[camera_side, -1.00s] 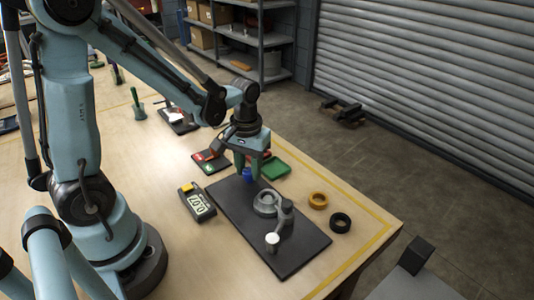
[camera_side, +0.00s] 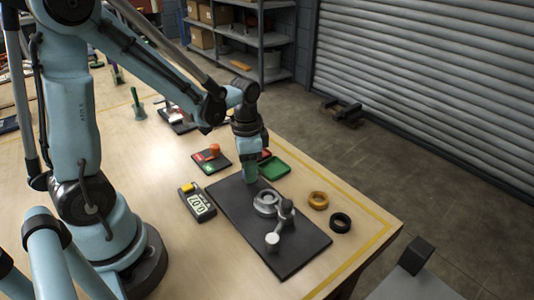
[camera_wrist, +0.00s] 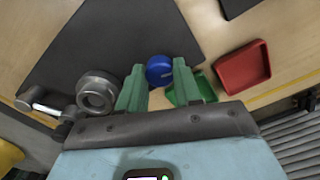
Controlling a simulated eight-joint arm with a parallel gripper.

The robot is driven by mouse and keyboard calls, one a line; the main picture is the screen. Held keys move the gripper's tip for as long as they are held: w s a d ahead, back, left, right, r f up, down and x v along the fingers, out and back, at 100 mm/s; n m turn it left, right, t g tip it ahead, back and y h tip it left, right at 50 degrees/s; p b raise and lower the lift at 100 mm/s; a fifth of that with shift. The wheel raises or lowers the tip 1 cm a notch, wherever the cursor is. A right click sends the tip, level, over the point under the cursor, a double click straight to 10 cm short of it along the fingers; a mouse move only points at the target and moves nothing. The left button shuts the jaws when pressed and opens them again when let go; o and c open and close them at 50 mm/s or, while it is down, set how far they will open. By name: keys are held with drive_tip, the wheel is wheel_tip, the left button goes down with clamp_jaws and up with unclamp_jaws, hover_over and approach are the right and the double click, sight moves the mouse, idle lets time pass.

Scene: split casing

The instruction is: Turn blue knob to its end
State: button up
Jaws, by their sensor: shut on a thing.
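The blue knob (camera_wrist: 159,70) stands on the dark base plate (camera_wrist: 95,45) and shows between my green fingertips in the wrist view. My gripper (camera_wrist: 158,80) is shut on it, one finger on each side. In the side view my gripper (camera_side: 250,176) points down at the far end of the plate (camera_side: 285,258), and its near finger hides the knob. A grey metal ring-shaped housing (camera_side: 266,203) sits on the plate close to the gripper; it also shows left of the fingers in the wrist view (camera_wrist: 97,93).
A lever with a pale round end (camera_side: 272,240) is beside the housing. A green tray (camera_side: 275,168) and a red tray (camera_wrist: 243,66) lie close by. A meter (camera_side: 197,202) is left of the plate. Ochre (camera_side: 318,200) and black (camera_side: 340,222) rings lie right. An orange button (camera_side: 214,149) stands behind.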

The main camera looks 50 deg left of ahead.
drive_tip(key=shift+m, duration=1.6)
drive_tip(key=o, duration=1)
drive_tip(key=shift+o, duration=0.2)
drive_tip(key=shift+r, duration=0.15)
wheel_tip(320, 180, up, 12)
